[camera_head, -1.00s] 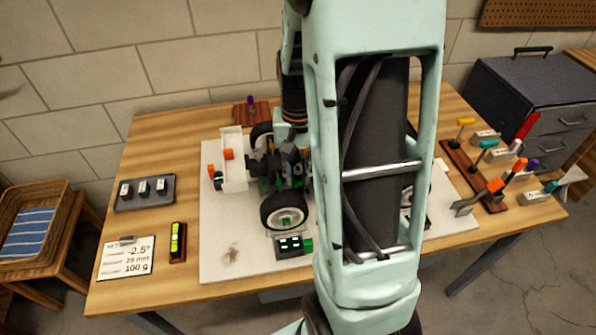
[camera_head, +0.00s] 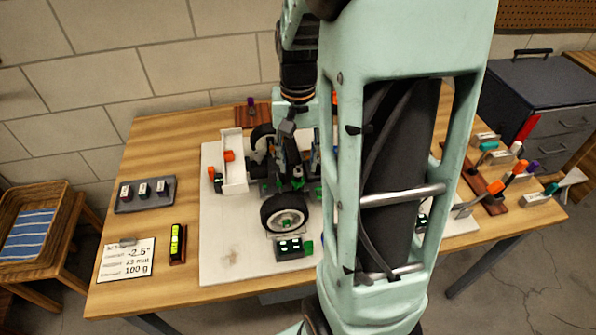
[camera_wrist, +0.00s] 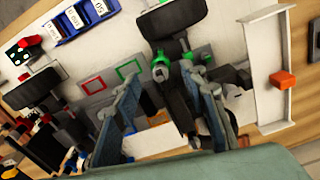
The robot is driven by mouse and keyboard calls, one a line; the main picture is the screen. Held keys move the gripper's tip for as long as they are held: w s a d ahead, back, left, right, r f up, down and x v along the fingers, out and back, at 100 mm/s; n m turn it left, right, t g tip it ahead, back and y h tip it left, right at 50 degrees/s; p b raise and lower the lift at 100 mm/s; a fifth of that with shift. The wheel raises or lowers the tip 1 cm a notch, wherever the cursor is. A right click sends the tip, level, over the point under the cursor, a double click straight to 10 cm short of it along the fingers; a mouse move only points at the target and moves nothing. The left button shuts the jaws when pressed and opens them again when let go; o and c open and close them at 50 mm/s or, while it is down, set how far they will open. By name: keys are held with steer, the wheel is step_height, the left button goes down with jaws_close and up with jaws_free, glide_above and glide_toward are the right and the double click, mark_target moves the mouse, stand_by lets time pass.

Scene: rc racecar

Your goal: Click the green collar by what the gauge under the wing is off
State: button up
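The race car stands on a white board (camera_head: 225,262), its near wheel (camera_head: 285,212) facing me. Green parts show on it, one (camera_head: 297,170) near the middle; in the wrist view green pieces show near the fingers, one (camera_wrist: 160,70) at the upper middle. I cannot tell which is the collar. The white wing (camera_head: 234,178) with an orange block (camera_head: 229,155) is at the car's left; it shows at right in the wrist view (camera_wrist: 262,62). No readable gauge shows under it. My gripper (camera_wrist: 167,80) is open over the car, fingers either side of a dark upright part.
A paper card (camera_head: 127,258) reads about -2.5° and 100 g. A yellow level (camera_head: 177,243), a grey tray of labelled blocks (camera_head: 145,194) and a dark box with a green end (camera_head: 291,248) lie nearby. A rack of coloured-handled tools (camera_head: 480,180) stands right. My arm hides the board's right part.

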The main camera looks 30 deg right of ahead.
step_height(320, 180, up, 7)
steer(key=shift+f, duration=0.1)
stand_by(0.6)
